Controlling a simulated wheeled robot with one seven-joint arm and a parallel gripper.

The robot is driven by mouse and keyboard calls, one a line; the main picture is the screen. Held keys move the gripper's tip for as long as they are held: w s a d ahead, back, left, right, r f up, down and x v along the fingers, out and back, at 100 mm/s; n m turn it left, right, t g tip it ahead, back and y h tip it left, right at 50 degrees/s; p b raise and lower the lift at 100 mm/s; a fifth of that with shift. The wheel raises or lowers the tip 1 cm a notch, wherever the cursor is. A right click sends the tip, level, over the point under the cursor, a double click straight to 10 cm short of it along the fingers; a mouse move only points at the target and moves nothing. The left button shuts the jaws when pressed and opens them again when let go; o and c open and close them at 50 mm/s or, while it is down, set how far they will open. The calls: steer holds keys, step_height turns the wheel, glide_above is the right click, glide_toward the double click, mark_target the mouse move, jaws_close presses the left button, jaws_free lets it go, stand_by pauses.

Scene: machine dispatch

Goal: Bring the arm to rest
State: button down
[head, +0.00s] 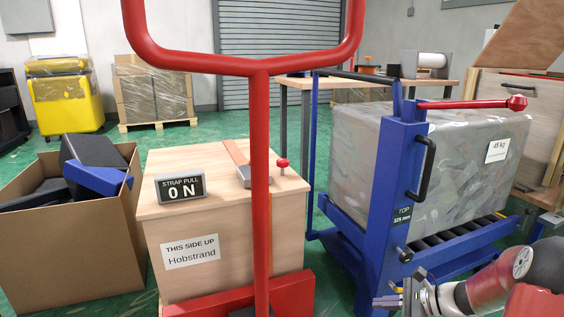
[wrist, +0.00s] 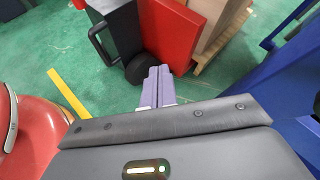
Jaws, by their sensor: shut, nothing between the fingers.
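My gripper (head: 388,296) is at the lower right of the head view, low in front of the blue lift frame (head: 393,180). My red and grey arm reaches in from the right edge there. In the wrist view the two purple fingers of my gripper (wrist: 159,72) are together and hold nothing. They point toward the floor near a black wheel (wrist: 139,69) and a red panel (wrist: 168,35).
A red tubular handle (head: 259,150) stands close in front. Behind it is a wooden crate (head: 222,250) with a strap-pull display (head: 181,187). An open cardboard box (head: 75,255) is at left. A wrapped load (head: 460,165) sits on the blue frame's rollers.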

steer(key=s+a+r+n+g+h+p, duration=0.35)
steer(key=s+a+r+n+h, duration=0.25)
steer(key=s+a+r+n, duration=0.7)
steer(key=s+d+r+n+t+h+p, duration=0.2)
steer(key=s+r+n+h, duration=0.3)
steer(key=s+r, duration=0.6)
steer(key=s+n+t+p, duration=0.1)
steer(key=n, duration=0.1)
steer(key=shift+n, duration=0.3)
steer(key=shift+s, duration=0.1)
